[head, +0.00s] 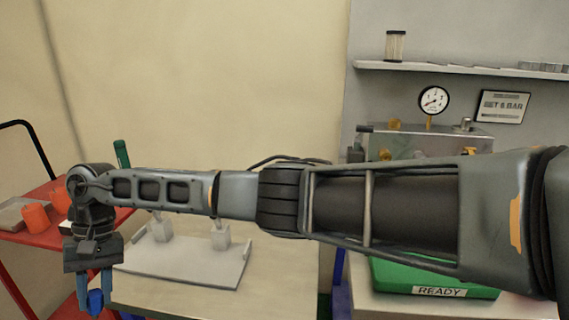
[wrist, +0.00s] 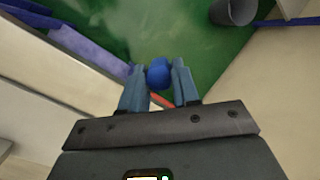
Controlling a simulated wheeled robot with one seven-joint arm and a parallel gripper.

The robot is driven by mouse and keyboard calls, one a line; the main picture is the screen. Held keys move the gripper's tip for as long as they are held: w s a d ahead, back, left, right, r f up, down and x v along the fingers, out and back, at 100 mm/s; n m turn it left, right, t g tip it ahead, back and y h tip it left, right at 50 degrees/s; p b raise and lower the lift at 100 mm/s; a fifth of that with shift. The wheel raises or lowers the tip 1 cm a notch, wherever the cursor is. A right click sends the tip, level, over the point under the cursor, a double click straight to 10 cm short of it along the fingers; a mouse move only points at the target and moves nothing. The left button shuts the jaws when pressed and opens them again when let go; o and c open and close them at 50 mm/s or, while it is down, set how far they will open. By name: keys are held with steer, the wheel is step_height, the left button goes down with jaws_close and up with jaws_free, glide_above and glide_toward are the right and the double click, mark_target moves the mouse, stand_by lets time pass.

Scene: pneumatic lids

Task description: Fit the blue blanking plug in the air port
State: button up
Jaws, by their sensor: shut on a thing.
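The blue blanking plug (head: 95,301) is between the two blue-grey fingers of my gripper (head: 94,288), at the lower left of the head view. The fingers point down and are shut on the plug. In the wrist view the plug (wrist: 159,73) shows as a rounded blue piece between the fingertips of my gripper (wrist: 156,80). The plug is held in the air, left of the workbench's white plate. I cannot make out the air port; my arm covers much of the pneumatic unit (head: 420,143) at the right.
A red cart (head: 62,190) with orange cups (head: 37,217) stands at the left. A white plate with fittings (head: 185,262) lies on the bench. A green tray marked READY (head: 390,275) is at the right, below a gauge (head: 433,102). The wrist view shows green floor and a grey bin (wrist: 233,11).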

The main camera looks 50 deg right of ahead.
steer(key=w+d+r+m+t+y+p, duration=0.2)
steer(key=w+d+r+m+t+y, duration=0.2)
steer(key=d+r+m+t, duration=0.55)
steer(key=s+d+r+m+t+h+p, duration=0.1)
steer(key=s+d+r+m+t+h, duration=0.25)
steer(key=d, duration=0.95)
steer(key=s+d+r+m+t+h+p, duration=0.1)
steer(key=s+d+m+t+h, duration=0.4)
steer(key=d, duration=0.8)
steer(key=s+d+m+g+h, duration=0.1)
steer(key=s+d+h, duration=0.3)
steer(key=s, duration=0.7)
steer(key=s+d+f+m+g+h+p, duration=0.1)
steer(key=s+d+m+h, duration=0.2)
steer(key=s+d, duration=0.6)
steer(key=s+d+f+m+g+h+p, duration=0.1)
steer(key=s+d+h, duration=0.5)
steer(key=s, duration=0.7)
steer(key=shift+s+d+f+m+g, duration=0.2)
steer(key=shift+d+m+g, duration=0.15)
steer(key=shift+m+g, duration=0.45)
steer(key=shift+a+r+p, duration=0.1)
steer(key=shift+a+p, duration=0.1)
steer(key=shift+p, duration=0.25)
